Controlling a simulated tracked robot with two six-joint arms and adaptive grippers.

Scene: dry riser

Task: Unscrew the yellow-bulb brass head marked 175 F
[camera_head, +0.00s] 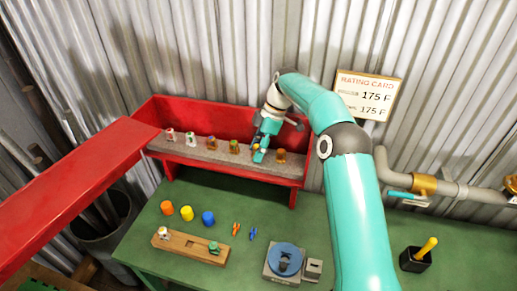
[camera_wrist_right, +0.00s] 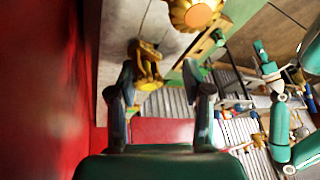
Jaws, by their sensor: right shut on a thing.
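My right gripper (camera_head: 262,150) reaches into the red box from above. It is shut on a small brass head with yellow (camera_head: 256,148), partly hidden by the fingers. In the right wrist view a yellow-brass head (camera_wrist_right: 148,65) shows at the fingertips of the right gripper (camera_wrist_right: 160,78). A brown-orange head (camera_head: 280,155) stands just right of the gripper. The rating card (camera_head: 365,95) on the wall reads 175 F. My left gripper is not seen.
The red box (camera_head: 225,117) holds a grey shelf with several other heads on its left. A red panel (camera_head: 75,190) juts out at left. The green table carries coloured caps, a wooden rack (camera_head: 190,247), a blue-topped device (camera_head: 286,260) and a black cup (camera_head: 415,260). Pipework runs at right.

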